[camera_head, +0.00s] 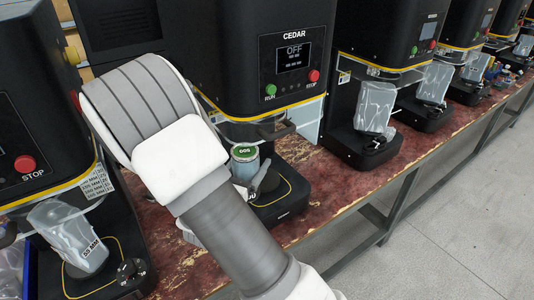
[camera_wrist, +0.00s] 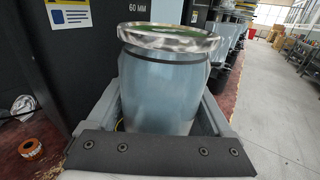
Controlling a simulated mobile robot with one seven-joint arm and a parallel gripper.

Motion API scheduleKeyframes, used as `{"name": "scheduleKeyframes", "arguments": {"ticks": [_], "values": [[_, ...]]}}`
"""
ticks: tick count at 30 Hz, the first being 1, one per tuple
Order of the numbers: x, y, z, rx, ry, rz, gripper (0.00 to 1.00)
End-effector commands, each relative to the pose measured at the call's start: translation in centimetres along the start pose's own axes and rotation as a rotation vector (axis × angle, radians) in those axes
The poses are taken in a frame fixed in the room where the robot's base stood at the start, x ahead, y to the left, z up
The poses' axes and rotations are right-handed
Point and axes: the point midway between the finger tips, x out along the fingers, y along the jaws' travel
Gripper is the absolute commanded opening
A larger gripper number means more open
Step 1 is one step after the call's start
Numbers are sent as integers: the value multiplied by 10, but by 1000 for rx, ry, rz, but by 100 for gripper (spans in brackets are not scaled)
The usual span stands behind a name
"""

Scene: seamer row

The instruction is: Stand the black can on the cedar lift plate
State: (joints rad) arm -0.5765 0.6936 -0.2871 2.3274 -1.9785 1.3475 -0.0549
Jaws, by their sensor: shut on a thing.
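One can, pale blue with a green lid and silver rim, is in my gripper (camera_head: 256,180); it shows in the head view (camera_head: 244,163) and large in the wrist view (camera_wrist: 165,95). A thin black band runs just under its rim; its body is not black. The jaws are shut around its sides and it looks upright. The cedar machine (camera_head: 287,50) reads OFF. Its black lift plate (camera_head: 287,192), outlined in yellow, lies beside and below the can. My arm and the can hide part of the plate; whether the can touches it I cannot tell.
Cedar's handle and guard (camera_head: 278,129) sit just above and right of the can. An orange-brown ring (camera_wrist: 31,148) lies on the red bench. The grey floor (camera_head: 450,220) is clear.

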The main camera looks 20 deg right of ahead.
Motion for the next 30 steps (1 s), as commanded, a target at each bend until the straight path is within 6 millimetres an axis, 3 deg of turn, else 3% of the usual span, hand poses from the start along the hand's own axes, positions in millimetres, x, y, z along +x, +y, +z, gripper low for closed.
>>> {"name": "scheduleKeyframes", "arguments": {"ticks": [6, 12, 24, 30], "values": [[58, -1, 1, 1, -5, -4, 0], [92, 0, 1, 1, -4, -1, 0], [115, 0, 2, 1, -4, -1, 0], [114, 1, -24, -1, -2, 2, 0]]}}
